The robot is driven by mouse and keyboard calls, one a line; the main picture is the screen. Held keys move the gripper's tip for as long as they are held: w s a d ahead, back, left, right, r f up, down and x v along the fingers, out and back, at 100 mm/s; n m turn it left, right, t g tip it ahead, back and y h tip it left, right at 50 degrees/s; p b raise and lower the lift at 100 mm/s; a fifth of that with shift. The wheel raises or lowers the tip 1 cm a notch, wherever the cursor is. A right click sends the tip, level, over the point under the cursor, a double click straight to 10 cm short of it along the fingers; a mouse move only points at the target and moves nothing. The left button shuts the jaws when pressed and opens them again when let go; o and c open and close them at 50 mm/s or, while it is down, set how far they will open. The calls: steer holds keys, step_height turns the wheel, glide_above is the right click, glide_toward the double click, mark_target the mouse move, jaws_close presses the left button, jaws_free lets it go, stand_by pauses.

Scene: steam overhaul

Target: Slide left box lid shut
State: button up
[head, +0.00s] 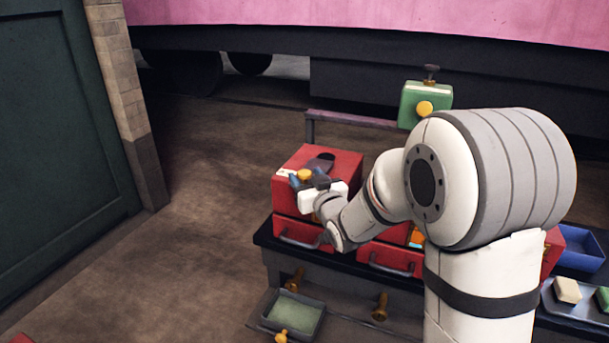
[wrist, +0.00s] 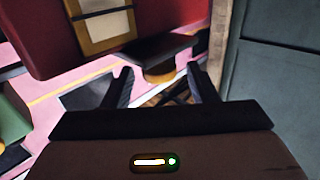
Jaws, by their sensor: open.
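The left red box (head: 318,155) stands on the dark bench, with a dark patch (head: 322,162) on its top; I cannot tell whether this is an opening or part of the lid. A round yellow knob (head: 304,175) shows at the box's near left. In the wrist view, the knob (wrist: 159,75) sits against a dark plate (wrist: 150,48), apparently the lid, beside the red box side (wrist: 45,40). My gripper (head: 306,183) is open at the knob. Its fingers (wrist: 160,75) stand either side of the knob with gaps; contact is not visible.
Red drawers (head: 300,235) with handles lie below the box. A green box (head: 425,103) with a yellow knob stands behind my arm. A green-lined tray (head: 296,312) is low in front, and a blue bin (head: 580,250) is at the right.

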steer(key=shift+x, duration=1.1)
jaws_close()
